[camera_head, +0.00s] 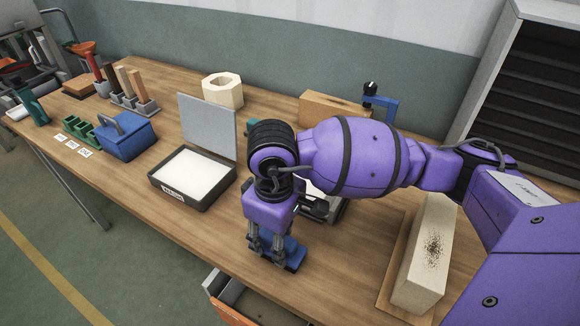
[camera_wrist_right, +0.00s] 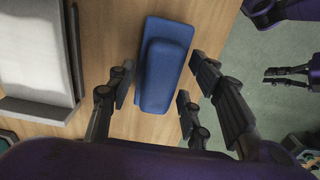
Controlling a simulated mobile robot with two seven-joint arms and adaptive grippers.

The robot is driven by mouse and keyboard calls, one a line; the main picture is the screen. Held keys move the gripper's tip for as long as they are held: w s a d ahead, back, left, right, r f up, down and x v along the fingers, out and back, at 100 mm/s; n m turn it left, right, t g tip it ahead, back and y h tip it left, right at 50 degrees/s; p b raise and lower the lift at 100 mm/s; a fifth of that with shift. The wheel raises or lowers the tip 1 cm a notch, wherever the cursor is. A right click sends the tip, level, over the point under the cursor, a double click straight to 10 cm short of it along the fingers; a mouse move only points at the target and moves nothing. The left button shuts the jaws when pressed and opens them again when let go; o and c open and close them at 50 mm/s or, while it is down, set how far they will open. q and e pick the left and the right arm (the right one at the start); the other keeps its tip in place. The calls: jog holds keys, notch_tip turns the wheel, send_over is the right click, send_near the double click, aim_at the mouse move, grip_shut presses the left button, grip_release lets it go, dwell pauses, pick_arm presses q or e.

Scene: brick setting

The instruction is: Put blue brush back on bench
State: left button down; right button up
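A blue brush (camera_head: 291,252) lies on the wooden bench (camera_head: 165,240) near its front edge. In the right wrist view, the blue brush (camera_wrist_right: 165,65) shows a wide flat base with a narrower raised part. My right gripper (camera_head: 268,250) is directly over it, pointing down. In the wrist view, the right gripper (camera_wrist_right: 160,85) is open, with fingers on both sides of the brush and small gaps between. What seems to be my left gripper (camera_wrist_right: 262,45) shows at the wrist view's right edge, open and empty, over the floor. It is not in the head view.
A black-rimmed tray (camera_head: 205,205) with a white surface stands left of my right arm. A blue caddy (camera_head: 125,137) is farther left. A pale block (camera_head: 425,255) stands right. An open drawer (camera_head: 232,292) sticks out below the front edge.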

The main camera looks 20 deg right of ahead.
notch_tip(320, 180, up, 12)
jog(key=shift+r, duration=0.25)
dwell(0.5)
dwell(0.6)
